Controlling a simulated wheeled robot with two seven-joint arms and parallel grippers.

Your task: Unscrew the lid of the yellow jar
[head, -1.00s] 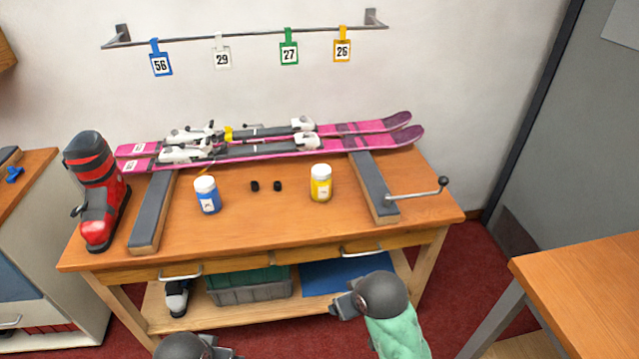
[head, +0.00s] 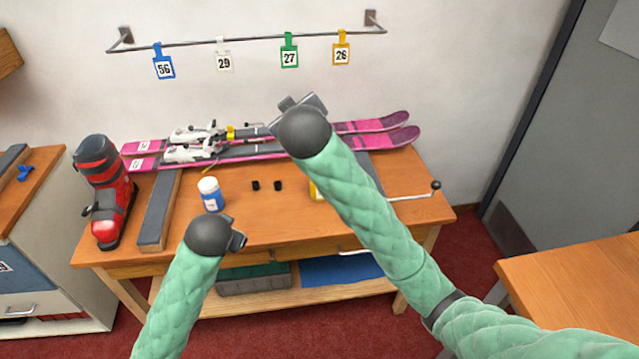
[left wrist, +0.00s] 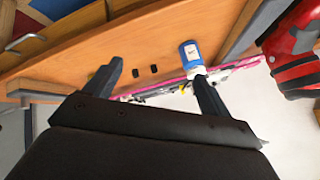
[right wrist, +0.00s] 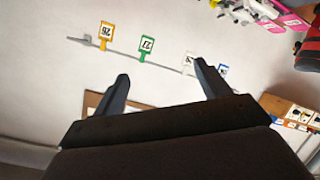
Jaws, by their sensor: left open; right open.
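The yellow jar (head: 315,191) stands on the bench in the head view, almost wholly hidden behind my right arm; only a yellow edge shows and its lid is hidden. A blue jar with a white lid (head: 210,194) stands left of it and also shows in the left wrist view (left wrist: 190,54). My left gripper (head: 239,238) is open and empty, just in front of the blue jar. Its open fingers show in the left wrist view (left wrist: 158,80). My right gripper (head: 298,103) is raised above the bench, open and empty, its fingers (right wrist: 160,85) facing the wall.
Pink skis (head: 380,130) lie along the back of the bench. A red ski boot (head: 103,190) stands at its left end. Two small black pieces (head: 266,185) lie between the jars. A crank handle (head: 415,193) sticks out at right. Number tags (head: 289,56) hang on a wall rail.

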